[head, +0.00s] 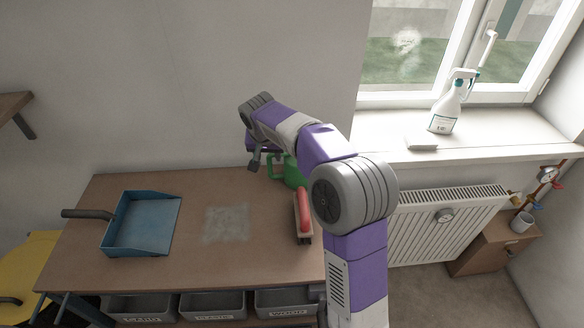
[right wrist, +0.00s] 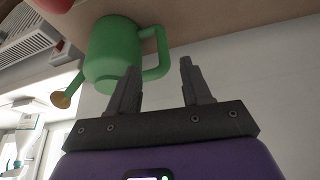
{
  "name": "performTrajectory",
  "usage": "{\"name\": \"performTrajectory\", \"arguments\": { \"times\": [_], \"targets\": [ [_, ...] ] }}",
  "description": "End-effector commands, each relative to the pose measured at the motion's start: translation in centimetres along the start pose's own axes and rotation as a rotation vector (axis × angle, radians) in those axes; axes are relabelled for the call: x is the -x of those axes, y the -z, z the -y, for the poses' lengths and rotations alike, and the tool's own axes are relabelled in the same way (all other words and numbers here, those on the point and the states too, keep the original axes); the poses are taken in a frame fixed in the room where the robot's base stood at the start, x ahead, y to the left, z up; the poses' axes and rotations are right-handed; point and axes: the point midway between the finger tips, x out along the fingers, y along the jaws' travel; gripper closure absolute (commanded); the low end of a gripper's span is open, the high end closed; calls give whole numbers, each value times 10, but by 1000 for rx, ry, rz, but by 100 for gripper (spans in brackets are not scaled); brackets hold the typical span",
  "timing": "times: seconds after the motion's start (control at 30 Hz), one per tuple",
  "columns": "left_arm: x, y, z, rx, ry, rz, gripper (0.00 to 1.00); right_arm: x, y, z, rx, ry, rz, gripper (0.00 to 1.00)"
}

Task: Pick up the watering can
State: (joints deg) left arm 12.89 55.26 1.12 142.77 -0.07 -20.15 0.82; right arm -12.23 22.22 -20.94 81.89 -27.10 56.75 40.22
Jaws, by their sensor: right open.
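The green watering can (head: 291,177) stands on the workbench near its back right, mostly hidden behind my right arm in the head view. In the right wrist view the watering can (right wrist: 113,50) appears upside down, with its handle (right wrist: 158,52) towards my fingers and a brass-coloured rose (right wrist: 61,99) on the spout. My right gripper (right wrist: 158,85) is open, with its fingertips close to the handle and nothing visible between them. In the head view the right gripper (head: 256,160) is beside the can's left side. My left gripper is not in view.
A blue dustpan (head: 143,225) lies on the left of the workbench (head: 190,270); a red-handled brush (head: 303,218) lies on the right, in front of the can. A spray bottle (head: 446,106) stands on the windowsill. Grey bins (head: 212,303) sit below.

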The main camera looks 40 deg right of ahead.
Motion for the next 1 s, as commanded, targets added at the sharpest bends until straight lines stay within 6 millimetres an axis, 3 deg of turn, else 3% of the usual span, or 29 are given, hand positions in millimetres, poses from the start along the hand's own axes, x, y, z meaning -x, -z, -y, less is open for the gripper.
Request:
{"name": "performTrajectory", "arguments": {
  "times": [0.43, 0.7, 0.93, 1.0],
  "targets": [
    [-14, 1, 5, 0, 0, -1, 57, -41, -3, 1, 1, 0, 1, 51],
    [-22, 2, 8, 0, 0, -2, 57, -79, -3, 0, 1, -1, 1, 51],
    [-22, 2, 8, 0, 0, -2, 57, -81, -2, 1, 1, 1, 0, 51],
    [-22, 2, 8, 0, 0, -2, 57, -81, -2, 1, 1, 1, 0, 61]
  ]
}}
